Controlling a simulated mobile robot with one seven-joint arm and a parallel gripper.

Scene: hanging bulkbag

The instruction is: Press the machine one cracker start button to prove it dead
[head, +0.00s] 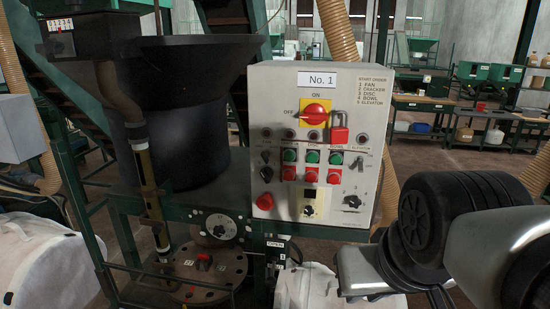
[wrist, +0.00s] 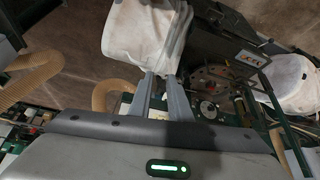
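The grey control panel (head: 277,90) labelled No. 1 stands in the middle of the head view. Its red rotary isolator (head: 314,113) sits on a yellow plate, its handle apparently toward OFF, with a red padlock (head: 339,135) beside it. Below is a row of green buttons: left (head: 289,155), middle (head: 312,156) and right (head: 335,158). Red buttons (head: 311,175) sit under them. The small labels above the green buttons are too blurred to tell which is the cracker. My gripper (wrist: 160,76) shows two fingers apart with nothing between them, away from the panel.
A black hopper (head: 185,100) stands left of the panel. Below it are a dial (head: 221,226) and a round flanged plate (head: 205,272). White bags (head: 55,262) hang low. A tan hose (head: 340,30) rises behind the panel. The space directly before the panel's buttons looks clear.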

